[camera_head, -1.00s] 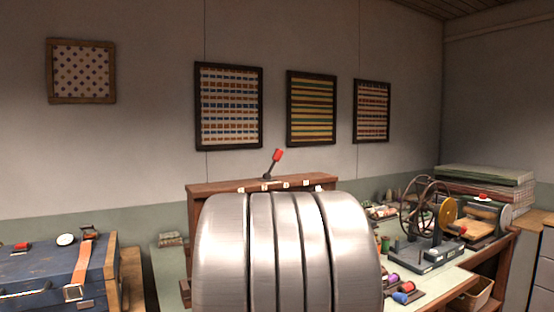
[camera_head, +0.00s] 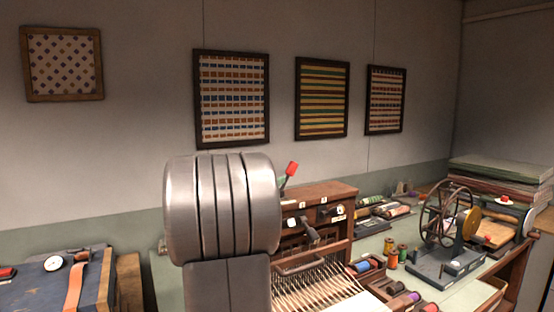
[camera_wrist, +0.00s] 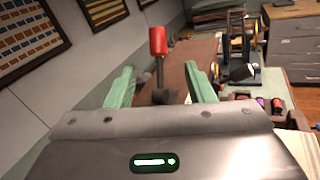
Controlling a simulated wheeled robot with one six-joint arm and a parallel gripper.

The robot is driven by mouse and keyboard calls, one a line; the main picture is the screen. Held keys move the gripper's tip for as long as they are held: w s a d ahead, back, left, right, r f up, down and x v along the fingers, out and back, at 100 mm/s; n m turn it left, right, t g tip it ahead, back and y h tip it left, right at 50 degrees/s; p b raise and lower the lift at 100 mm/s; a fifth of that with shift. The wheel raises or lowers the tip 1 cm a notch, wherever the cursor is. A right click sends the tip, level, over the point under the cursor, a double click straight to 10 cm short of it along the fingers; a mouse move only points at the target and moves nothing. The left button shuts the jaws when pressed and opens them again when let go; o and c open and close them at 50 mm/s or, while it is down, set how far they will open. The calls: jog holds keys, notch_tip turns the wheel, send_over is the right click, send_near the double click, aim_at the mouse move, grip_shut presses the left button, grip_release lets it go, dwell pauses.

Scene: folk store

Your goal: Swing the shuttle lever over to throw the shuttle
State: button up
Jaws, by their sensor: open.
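The shuttle lever has a red knob (camera_head: 291,168) and stands on top of the brown wooden loom (camera_head: 330,190). In the head view my arm hides the lever's lower part. In the wrist view the red lever knob (camera_wrist: 157,40) stands upright on a dark stem, ahead of my gripper (camera_wrist: 160,84). My gripper's two green fingers are spread apart, with the lever showing between them and nothing gripped. I cannot tell whether the lever's base lies beyond the fingertips or level with them.
A spoked wheel device (camera_head: 449,215) stands on the bench at right, near several thread spools. Stacked boards (camera_head: 500,168) lie at the back right. A blue case (camera_head: 45,285) sits at lower left. Framed textiles hang on the wall behind the loom.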

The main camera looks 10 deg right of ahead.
aim_at(295, 167)
jog(key=shift+w+a+r, duration=0.1)
jog(key=shift+w+r, duration=0.1)
jog(key=shift+w, duration=0.15)
jog(key=shift+m, duration=0.3)
jog(key=p+x, duration=0.5)
jog(key=x, duration=0.8)
jog(key=shift+d, duration=0.35)
grip_shut()
